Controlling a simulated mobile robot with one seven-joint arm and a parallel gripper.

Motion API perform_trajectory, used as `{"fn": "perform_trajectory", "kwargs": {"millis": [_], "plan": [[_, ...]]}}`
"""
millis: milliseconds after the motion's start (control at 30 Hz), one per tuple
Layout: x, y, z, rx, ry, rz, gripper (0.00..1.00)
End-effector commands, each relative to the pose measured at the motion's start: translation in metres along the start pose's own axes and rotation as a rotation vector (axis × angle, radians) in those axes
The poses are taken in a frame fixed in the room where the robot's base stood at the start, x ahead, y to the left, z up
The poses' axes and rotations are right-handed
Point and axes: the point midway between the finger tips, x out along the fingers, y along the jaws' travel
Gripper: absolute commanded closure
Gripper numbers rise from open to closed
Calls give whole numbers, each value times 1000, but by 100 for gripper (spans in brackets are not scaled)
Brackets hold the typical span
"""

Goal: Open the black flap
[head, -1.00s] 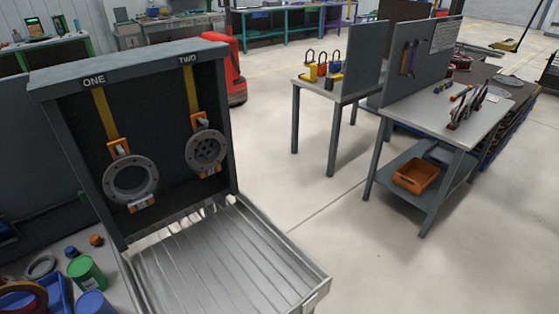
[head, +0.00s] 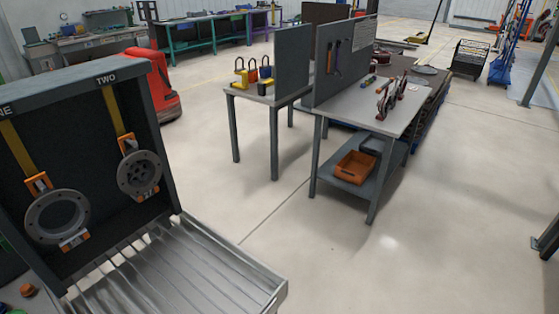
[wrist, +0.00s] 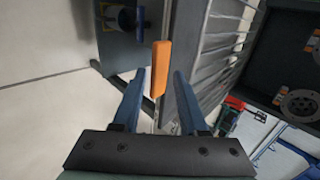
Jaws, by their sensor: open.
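I cannot pick out a black flap with certainty. The dark hook box (head: 86,75) stands at the left in the head view. Two grey flange rings hang in it on yellow straps: a left ring (head: 57,216) under the cut-off label and a right ring (head: 140,171) under TWO. My gripper (wrist: 160,82) shows only in the wrist view, its two blue-grey fingers apart. An orange bar (wrist: 159,68) appears between or just beyond the fingertips; I cannot tell whether they touch it. The dark box also shows at the right of the wrist view (wrist: 283,50).
A ribbed metal tray (head: 200,265) juts out below the box. A grey table (head: 385,105) with an orange bin (head: 356,166) below stands beyond, beside a smaller table with padlocks (head: 266,72). The floor (head: 440,210) at right is clear.

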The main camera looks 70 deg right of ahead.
Motion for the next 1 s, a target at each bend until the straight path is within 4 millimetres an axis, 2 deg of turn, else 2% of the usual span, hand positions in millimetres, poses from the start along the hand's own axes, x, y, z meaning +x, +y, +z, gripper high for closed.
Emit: {"fn": "perform_trajectory", "kwargs": {"millis": [400,600,767,1000], "plan": [[-80,1,0,-1,1,2,57],[-108,1,0,0,-1,3,57],[-118,0,0,-1,-1,2,57],[-120,-1,0,-1,-1,1,57]]}}
